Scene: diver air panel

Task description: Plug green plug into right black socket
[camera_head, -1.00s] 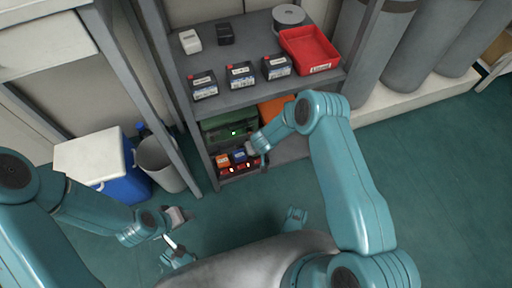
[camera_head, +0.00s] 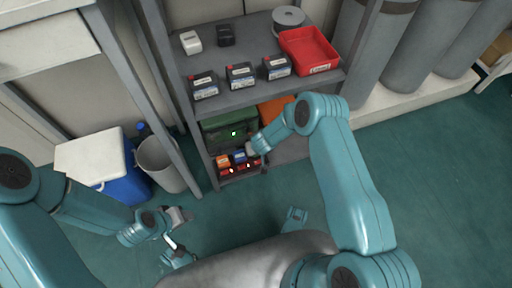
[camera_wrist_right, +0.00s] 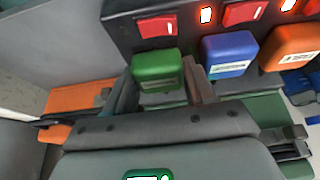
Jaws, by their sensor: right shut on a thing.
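The green plug (camera_wrist_right: 157,68) sits between the fingers of my right gripper (camera_wrist_right: 165,88) in the right wrist view, and the gripper is shut on it. The plug is close to the dark panel (camera_wrist_right: 122,30), in line with the leftmost red switch there. Whether it is seated cannot be told, and the black socket is hidden. In the head view my right gripper (camera_head: 259,161) is at the right end of the panel, on the low shelf. My left gripper (camera_head: 179,215) is over the floor, away from the panel, its jaws too small to read.
A blue plug (camera_wrist_right: 228,54) and an orange plug (camera_wrist_right: 290,47) sit beside the green one. Red switches with lit lamps line the panel. A green case (camera_head: 222,124) is behind, and the shelf post (camera_head: 185,125) stands at left. Open floor lies in front.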

